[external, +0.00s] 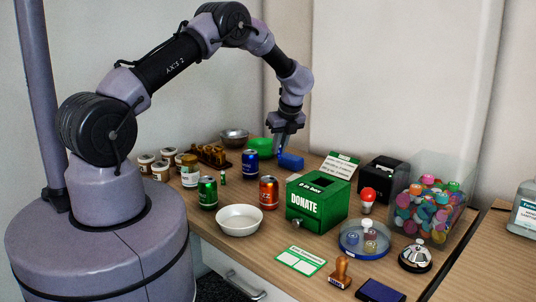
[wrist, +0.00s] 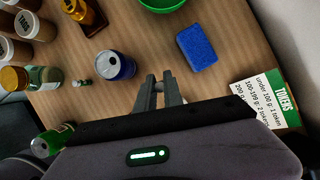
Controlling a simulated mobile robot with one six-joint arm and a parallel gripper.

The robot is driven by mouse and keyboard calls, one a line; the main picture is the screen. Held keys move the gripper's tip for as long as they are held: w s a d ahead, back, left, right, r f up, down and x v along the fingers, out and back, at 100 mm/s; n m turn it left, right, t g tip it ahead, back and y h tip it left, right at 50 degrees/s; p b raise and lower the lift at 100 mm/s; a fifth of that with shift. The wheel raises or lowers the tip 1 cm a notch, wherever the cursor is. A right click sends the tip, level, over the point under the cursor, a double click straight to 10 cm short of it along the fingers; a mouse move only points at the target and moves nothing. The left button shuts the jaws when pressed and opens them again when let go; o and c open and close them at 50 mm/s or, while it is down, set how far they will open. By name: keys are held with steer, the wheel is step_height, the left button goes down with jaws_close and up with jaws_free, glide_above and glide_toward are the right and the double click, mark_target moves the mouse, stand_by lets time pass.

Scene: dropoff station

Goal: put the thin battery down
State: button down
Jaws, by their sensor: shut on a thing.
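My gripper (wrist: 160,82) is shut above the wooden table, its two fingers close together at the tips. In the external view my gripper (external: 282,144) points down behind the donation box. A narrow blue piece (external: 281,153) at its fingertips appears to be the thin battery, though it overlaps the blue sponge behind it and is hard to separate. In the wrist view the battery between the fingers cannot be made out. A small green cylinder, perhaps another battery (external: 223,177), stands on the table near the cans; it also shows in the wrist view (wrist: 86,83).
The blue sponge (wrist: 196,47) lies ahead right of the fingers. A blue can (wrist: 113,66) stands left, a green bowl (wrist: 162,4) beyond. A token card (wrist: 270,100) is at right. The green donation box (external: 318,203) stands nearer the camera. Bare wood lies around the fingertips.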

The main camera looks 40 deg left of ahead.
step_height(320, 180, down, 7)
steer(key=shift+b, duration=1.2)
steer(key=shift+r, duration=0.2)
steer(key=shift+f, duration=0.1)
steer(key=c, duration=1.9)
jaws_free()
steer(key=shift+f, duration=0.1)
steer(key=o, duration=0.4)
